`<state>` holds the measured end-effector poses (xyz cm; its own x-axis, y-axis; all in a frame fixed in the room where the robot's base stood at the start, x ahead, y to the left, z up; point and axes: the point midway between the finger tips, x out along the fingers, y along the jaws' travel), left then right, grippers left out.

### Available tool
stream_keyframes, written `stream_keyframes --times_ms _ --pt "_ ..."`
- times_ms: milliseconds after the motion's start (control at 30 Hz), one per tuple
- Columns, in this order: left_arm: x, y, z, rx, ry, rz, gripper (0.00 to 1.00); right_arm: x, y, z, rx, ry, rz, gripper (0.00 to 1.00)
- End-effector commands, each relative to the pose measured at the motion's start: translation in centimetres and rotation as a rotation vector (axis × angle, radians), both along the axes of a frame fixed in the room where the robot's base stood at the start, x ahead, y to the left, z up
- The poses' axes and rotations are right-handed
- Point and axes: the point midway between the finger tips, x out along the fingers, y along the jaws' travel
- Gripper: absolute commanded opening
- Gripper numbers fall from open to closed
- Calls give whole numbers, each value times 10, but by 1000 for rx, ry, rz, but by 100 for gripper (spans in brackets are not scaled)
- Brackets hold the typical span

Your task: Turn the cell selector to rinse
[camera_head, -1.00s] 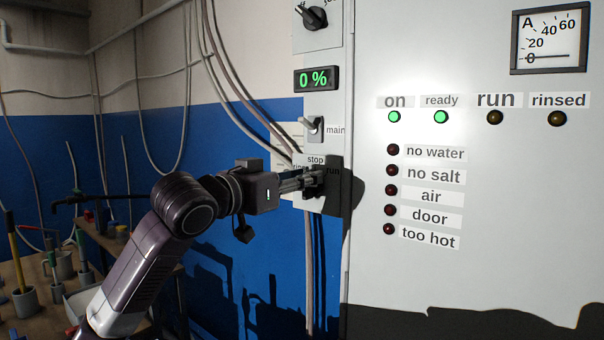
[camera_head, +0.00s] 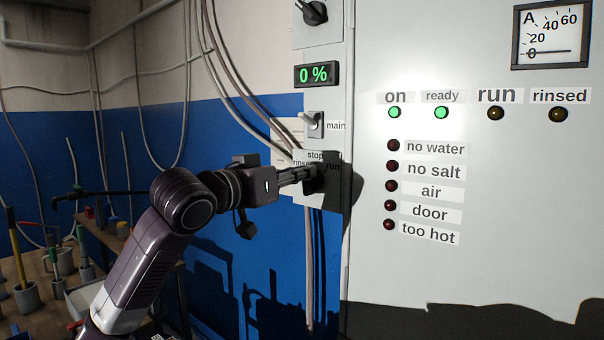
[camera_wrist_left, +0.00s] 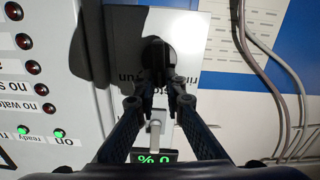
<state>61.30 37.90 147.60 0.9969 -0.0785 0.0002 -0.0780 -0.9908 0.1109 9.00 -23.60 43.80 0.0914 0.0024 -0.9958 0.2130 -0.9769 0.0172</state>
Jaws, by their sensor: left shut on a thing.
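The cell selector, a dark rotary knob, sits on a pale plate (camera_head: 325,198) labelled stop, rinse and run, left of the grey cabinet. My left gripper (camera_head: 308,180) reaches it from the left and is shut on the knob. In the left wrist view the fingertips (camera_wrist_left: 158,82) meet at the dark knob (camera_wrist_left: 157,52), seen upside down. The gripper hides most of the knob, so I cannot tell its pointer direction. The green "on" lamp (camera_head: 394,113) and "ready" lamp (camera_head: 441,112) are lit; the "run" lamp (camera_head: 495,113) and "rinsed" lamp (camera_head: 557,114) are dark. My right gripper is not in view.
Above the selector are the main switch (camera_head: 315,124), a display (camera_head: 317,75) reading 0 % and another black knob (camera_head: 313,13). Cables (camera_head: 240,110) hang on the wall to the left. A bench (camera_head: 40,300) with tools and pots stands at lower left.

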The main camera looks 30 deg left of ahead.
Motion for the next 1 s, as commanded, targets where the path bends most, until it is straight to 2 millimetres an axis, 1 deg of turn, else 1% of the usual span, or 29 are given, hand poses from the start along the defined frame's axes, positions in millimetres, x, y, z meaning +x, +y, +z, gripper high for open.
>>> stream_keyframes --times_ms 600,800,1000 --pt "1 10 -5 -523 44 0 0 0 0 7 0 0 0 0" --pt "2 12 -7 -652 54 0 0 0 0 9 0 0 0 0" --pt "2 13 -8 -732 61 1 0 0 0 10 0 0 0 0"
